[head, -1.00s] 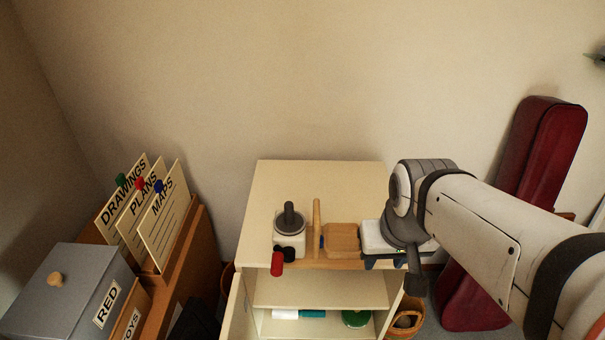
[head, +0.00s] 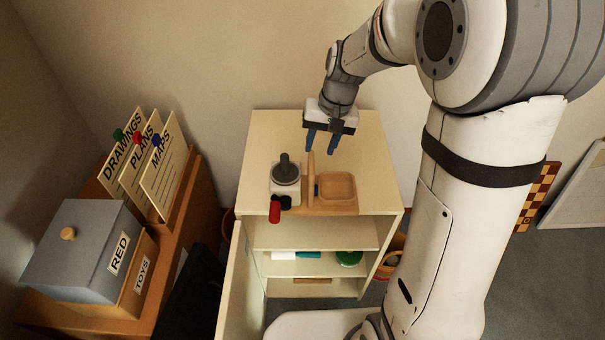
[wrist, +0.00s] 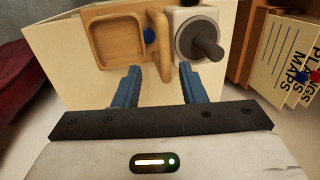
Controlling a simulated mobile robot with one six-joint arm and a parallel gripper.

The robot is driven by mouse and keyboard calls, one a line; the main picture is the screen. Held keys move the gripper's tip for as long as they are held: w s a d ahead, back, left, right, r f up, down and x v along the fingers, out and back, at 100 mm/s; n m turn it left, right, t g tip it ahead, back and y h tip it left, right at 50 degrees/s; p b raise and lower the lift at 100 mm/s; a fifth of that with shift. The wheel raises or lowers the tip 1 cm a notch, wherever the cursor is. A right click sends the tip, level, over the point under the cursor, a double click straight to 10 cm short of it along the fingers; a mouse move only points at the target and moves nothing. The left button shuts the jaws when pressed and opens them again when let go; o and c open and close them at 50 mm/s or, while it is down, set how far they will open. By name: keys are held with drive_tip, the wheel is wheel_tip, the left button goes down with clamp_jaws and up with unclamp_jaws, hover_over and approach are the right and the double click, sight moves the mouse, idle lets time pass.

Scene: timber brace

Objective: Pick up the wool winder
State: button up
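What looks like the wool winder (head: 285,174), a white body with a dark grey cone on top and a crank with a red handle (head: 275,212), stands at the front left of the cabinet top. In the wrist view the winder (wrist: 192,17) is at the top right, cone toward me. My gripper (head: 320,142) is open and empty above the rear of the cabinet top, behind and right of the winder. In the wrist view the blue fingers of my gripper (wrist: 160,72) are spread, with the cabinet top and part of the wooden post beyond them.
A wooden tray (head: 352,206) with an upright wooden post (head: 310,172) stands directly right of the winder. The pale cabinet (head: 262,130) is open at the front, with items on its shelf. A grey box (head: 85,250) and upright cards (head: 160,170) stand left. The rear cabinet top is clear.

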sight(312, 162)
drive_tip(key=f, duration=0.2)
drive_tip(key=a+f, duration=0.1)
drive_tip(key=f, duration=0.2)
drive_tip(key=a+f+p, duration=0.1)
drive_tip(key=f, duration=0.1)
drive_tip(key=shift+w+a+f, duration=0.1)
drive_tip(key=shift+f, duration=0.15)
drive_tip(key=shift+c, duration=0.3)
clamp_jaws()
drive_tip(key=shift+r, duration=0.1)
idle(0.8)
